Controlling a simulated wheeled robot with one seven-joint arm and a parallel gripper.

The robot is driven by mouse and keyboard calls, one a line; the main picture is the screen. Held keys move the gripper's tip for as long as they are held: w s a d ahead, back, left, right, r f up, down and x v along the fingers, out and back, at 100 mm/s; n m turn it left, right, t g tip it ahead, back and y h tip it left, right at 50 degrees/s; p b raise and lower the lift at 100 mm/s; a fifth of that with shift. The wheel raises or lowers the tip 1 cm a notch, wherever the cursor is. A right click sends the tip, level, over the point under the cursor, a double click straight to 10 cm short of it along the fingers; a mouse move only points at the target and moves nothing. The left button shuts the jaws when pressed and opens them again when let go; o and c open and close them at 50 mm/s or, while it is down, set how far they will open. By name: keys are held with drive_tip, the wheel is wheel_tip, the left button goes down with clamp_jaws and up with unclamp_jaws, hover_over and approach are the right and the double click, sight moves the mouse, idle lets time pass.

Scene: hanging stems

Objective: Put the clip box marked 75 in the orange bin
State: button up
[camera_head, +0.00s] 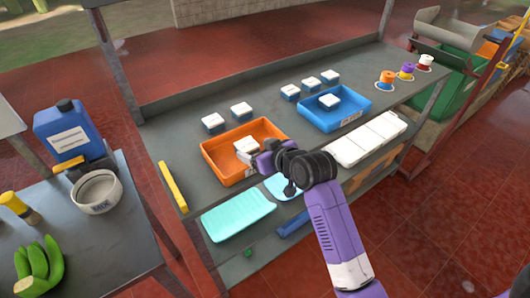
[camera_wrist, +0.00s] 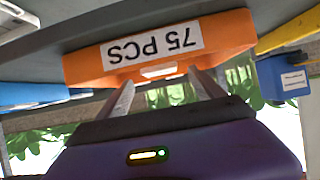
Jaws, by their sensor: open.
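The orange bin (camera_head: 222,167) sits on the grey shelf. Its label reads 75 PCS, upside down in the wrist view (camera_wrist: 218,55). A white-topped clip box (camera_head: 246,145) is in the bin near its right wall. Its white top edge also shows at the bin's rim in the wrist view (camera_wrist: 159,71). My gripper (camera_head: 262,152) is at the bin's right edge beside this box. In the wrist view its two fingers (camera_wrist: 160,88) are apart, with nothing visibly clamped between them. I cannot read any number on the box; its lower part is hidden.
Two clip boxes (camera_head: 241,109) (camera_head: 213,123) stand behind the orange bin. Several more (camera_head: 311,84) stand near the blue bin (camera_head: 352,117), which holds one box. A white tray (camera_head: 365,140) lies to the right.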

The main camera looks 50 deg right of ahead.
drive_tip(key=v, duration=0.5)
drive_tip(key=s+a+f+t, duration=0.1)
drive_tip(key=s+a+f, duration=0.5)
drive_tip(key=s+a, duration=0.75)
drive_tip(key=s+a+r+n+t+y, duration=0.1)
drive_tip(key=s+a+r, duration=0.2)
drive_tip(key=s, duration=0.5)
drive_tip(key=s+a+r+n+t+y, duration=0.1)
drive_tip(key=s+a+r, duration=0.3)
drive_tip(key=s, duration=0.4)
drive_tip(key=shift+a+n+y, duration=0.6)
drive_tip(key=shift+a+y, duration=0.1)
drive_tip(key=shift+a, duration=0.1)
